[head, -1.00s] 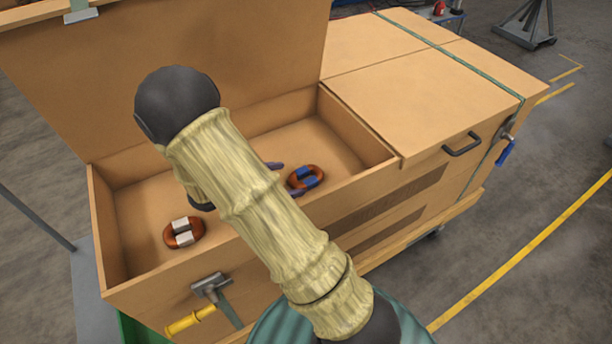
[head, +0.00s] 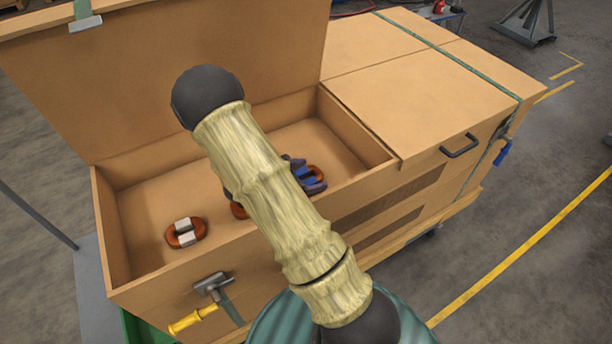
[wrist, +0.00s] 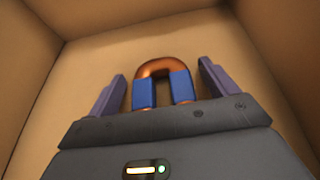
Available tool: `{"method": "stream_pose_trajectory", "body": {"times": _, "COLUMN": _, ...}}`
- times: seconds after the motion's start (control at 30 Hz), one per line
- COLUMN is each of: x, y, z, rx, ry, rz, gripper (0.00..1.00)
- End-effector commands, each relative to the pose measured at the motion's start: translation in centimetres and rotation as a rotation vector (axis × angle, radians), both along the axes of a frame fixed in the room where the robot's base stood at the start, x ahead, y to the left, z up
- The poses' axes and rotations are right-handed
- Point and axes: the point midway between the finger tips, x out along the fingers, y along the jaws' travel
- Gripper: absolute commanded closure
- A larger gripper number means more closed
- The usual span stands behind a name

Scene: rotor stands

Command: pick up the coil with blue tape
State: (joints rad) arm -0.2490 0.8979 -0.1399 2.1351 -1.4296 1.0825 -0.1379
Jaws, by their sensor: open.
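The coil with blue tape (head: 317,171) is a copper-orange loop with blue-wrapped sides, lying in the open wooden box near its right end. In the wrist view, this coil (wrist: 181,87) sits between the two purple-grey fingers of my gripper (wrist: 162,73). The fingers are spread, with a gap on each side of the coil. In the head view, my gripper (head: 306,175) is at the coil, mostly hidden behind my arm. A coil with white tape (head: 186,233) lies at the box's left.
Another orange coil (head: 238,210) is mostly hidden behind my arm; its tape cannot be seen. The box's front wall (head: 150,285) and raised lid (head: 190,80) bound the space. A hammer-like tool (head: 212,286) hangs on the front. A closed lid (head: 420,90) lies to the right.

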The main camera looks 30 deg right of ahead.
Motion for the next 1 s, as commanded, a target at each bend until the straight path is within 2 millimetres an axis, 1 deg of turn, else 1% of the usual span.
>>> {"method": "stream_pose_trajectory", "body": {"times": 0.53, "x": 0.03, "y": -0.12, "z": -0.1, "rx": 0.001, "ry": 0.0, "rz": 0.001, "gripper": 0.15}}
{"method": "stream_pose_trajectory", "body": {"times": 0.83, "x": 0.03, "y": -0.14, "z": -0.12, "rx": 0.001, "ry": 0.0, "rz": 0.001, "gripper": 0.73}}
{"method": "stream_pose_trajectory", "body": {"times": 1.0, "x": 0.02, "y": -0.21, "z": -0.07, "rx": 0.0, "ry": -0.001, "rz": 0.0, "gripper": 0.74}}
